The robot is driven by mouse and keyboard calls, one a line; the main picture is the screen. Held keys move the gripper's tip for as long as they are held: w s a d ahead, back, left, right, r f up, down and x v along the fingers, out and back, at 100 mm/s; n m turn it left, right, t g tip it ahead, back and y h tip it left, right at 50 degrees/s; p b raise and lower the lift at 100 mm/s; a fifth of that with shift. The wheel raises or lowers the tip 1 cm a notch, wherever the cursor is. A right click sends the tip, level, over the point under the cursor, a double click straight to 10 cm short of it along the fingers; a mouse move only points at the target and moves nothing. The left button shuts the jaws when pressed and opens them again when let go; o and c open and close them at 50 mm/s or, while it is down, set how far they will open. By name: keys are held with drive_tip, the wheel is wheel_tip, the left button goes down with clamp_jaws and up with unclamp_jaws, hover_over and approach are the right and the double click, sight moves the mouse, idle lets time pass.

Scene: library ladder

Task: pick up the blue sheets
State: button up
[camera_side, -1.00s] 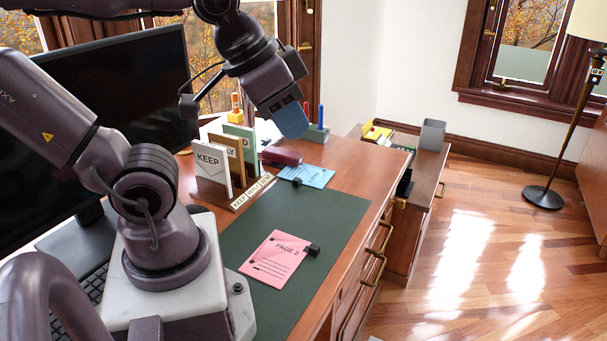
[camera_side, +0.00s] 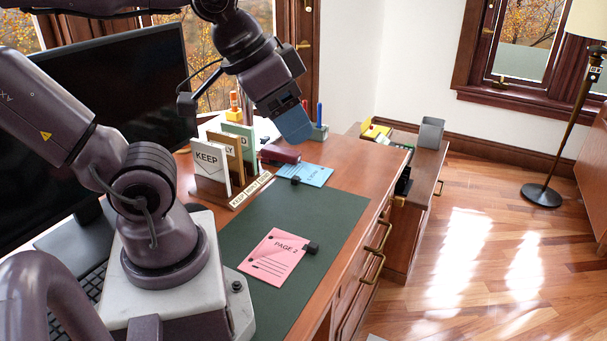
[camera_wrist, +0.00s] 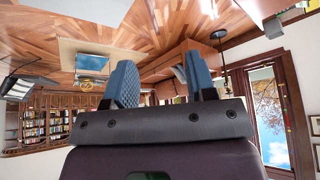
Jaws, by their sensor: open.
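The blue sheets (camera_side: 313,174) lie flat at the far end of the desk in the side view, partly past the edge of the green desk mat, with a small black clip (camera_side: 295,180) at their near edge. My gripper (camera_side: 297,128) hangs in the air above and behind them, apart from them. Its blue fingers also show in the wrist view (camera_wrist: 162,85), spread apart with nothing between them. The wrist view looks out over the room and does not show the sheets.
Pink sheets marked PAGE 2 (camera_side: 272,262) with a black clip lie on the green mat (camera_side: 318,212). A sorter with a KEEP card (camera_side: 209,163), a dark red stapler-like object (camera_side: 280,154) and a pen holder (camera_side: 318,132) stand close by. A monitor (camera_side: 120,95) is at left.

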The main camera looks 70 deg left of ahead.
wheel_tip(320, 180, down, 2)
drive_tip(key=w+a+n+g, duration=0.1)
drive_tip(key=a, duration=0.1)
drive_tip(key=n+g, duration=0.5)
drive_tip(key=n, duration=0.3)
hover_over(297, 174)
drive_tip(key=d, duration=0.4)
wheel_tip(297, 174, down, 20)
drive_tip(key=f, duration=0.4)
drive_tip(key=s+f, duration=0.1)
drive_tip(key=f, duration=0.2)
drive_tip(key=shift+f, duration=0.1)
drive_tip(key=f, duration=0.5)
drive_tip(key=shift+a, duration=0.3)
clamp_jaws()
